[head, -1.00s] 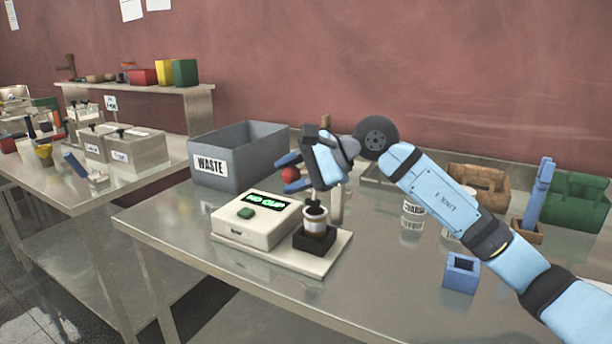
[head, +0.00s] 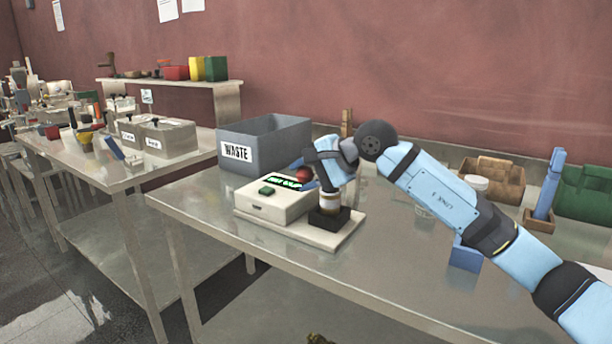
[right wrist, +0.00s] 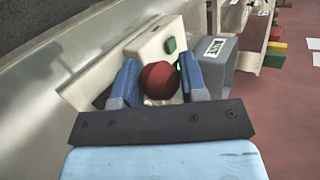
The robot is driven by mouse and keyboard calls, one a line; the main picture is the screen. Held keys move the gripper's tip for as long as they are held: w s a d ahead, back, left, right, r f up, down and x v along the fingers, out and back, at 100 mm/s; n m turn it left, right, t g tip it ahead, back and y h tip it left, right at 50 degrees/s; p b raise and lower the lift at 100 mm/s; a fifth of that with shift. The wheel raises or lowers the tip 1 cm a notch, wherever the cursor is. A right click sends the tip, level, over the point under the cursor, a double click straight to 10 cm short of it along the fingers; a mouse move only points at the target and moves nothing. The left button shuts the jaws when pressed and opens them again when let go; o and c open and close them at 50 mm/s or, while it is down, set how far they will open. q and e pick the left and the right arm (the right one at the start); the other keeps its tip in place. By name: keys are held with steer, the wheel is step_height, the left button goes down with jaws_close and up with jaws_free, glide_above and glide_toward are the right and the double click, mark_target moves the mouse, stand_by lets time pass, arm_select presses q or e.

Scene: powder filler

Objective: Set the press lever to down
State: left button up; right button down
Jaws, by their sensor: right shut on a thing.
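The press is a cream unit (head: 268,204) on a base plate, with a green button and a lit green display on top, near the front left of the steel table. The press lever ends in a round red knob (head: 303,174). My right gripper (head: 306,180) is shut on this knob, seen partly behind the gripper in the head view. In the right wrist view the red knob (right wrist: 160,80) sits between the two blue fingers of my right gripper (right wrist: 160,84). The lever's shaft is largely hidden, so its exact angle cannot be told. My left gripper is not in view.
A grey waste bin (head: 262,148) stands just behind the press. A black cup holder (head: 329,218) with a small container is right under my right gripper. A blue block (head: 465,256) and brown crate (head: 492,178) are to the right. The table's front middle is clear.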

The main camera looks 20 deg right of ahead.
steer(key=shift+r, duration=0.1)
steer(key=c, duration=0.7)
jaws_free()
steer(key=shift+o, duration=0.2)
steer(key=p+v, duration=0.1)
steer(key=v, duration=1.2)
steer(key=shift+s+d+r, duration=0.15)
steer(key=shift+s+d, duration=0.05)
steer(key=shift+d, duration=0.1)
